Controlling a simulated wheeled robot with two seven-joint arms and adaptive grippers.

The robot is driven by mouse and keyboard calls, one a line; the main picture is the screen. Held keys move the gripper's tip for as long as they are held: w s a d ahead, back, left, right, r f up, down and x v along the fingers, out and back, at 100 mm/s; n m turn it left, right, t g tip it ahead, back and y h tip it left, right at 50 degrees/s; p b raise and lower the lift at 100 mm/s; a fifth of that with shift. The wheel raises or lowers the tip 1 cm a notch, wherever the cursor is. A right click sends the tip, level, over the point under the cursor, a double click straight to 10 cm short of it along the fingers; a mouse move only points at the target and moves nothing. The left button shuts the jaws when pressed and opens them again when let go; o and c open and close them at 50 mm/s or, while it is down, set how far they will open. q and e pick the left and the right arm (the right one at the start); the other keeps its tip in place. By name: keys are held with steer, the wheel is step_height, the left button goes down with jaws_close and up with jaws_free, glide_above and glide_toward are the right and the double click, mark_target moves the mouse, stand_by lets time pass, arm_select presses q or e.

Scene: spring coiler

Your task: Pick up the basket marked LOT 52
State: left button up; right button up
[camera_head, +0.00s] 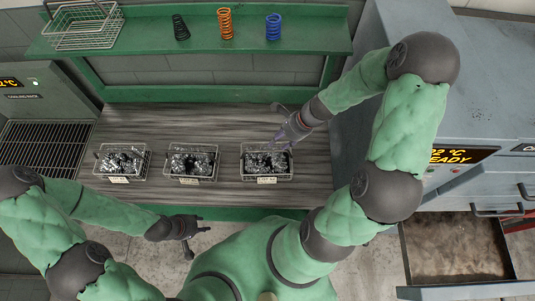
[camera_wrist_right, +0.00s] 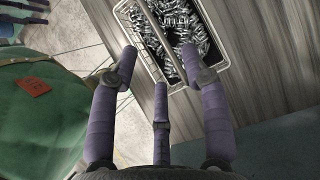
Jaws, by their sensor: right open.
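Three wire baskets full of small metal springs stand in a row on the wooden bench: a left basket (camera_head: 104,170), a middle basket (camera_head: 193,181) and a right basket (camera_head: 268,180). Each has a small tag on its front, too small to read, so I cannot tell which is LOT 52. My right gripper (camera_head: 281,138) is open and empty, at the back of the right basket. In the right wrist view, its spread purple fingers (camera_wrist_right: 160,65) are near a basket (camera_wrist_right: 222,52) whose handle bar crosses above the springs. My left gripper (camera_head: 198,240) is open and empty before the bench.
A green shelf (camera_head: 140,38) above the bench holds an empty wire basket (camera_head: 82,25) and black, orange and blue springs. A grated machine (camera_head: 40,145) stands left. A grey oven (camera_head: 470,160) with a lit display stands right, above an open drawer (camera_head: 455,250).

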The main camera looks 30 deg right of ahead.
mark_target(267, 151)
steer(key=b+x, duration=0.1)
steer(key=x, duration=0.3)
steer(key=shift+a+f, duration=0.25)
steer(key=shift+f, duration=0.1)
steer(key=shift+b+x, duration=0.8)
steer(key=shift+x, duration=1.75)
steer(key=shift+s, duration=0.15)
steer(key=shift+f, duration=0.25)
jaws_close()
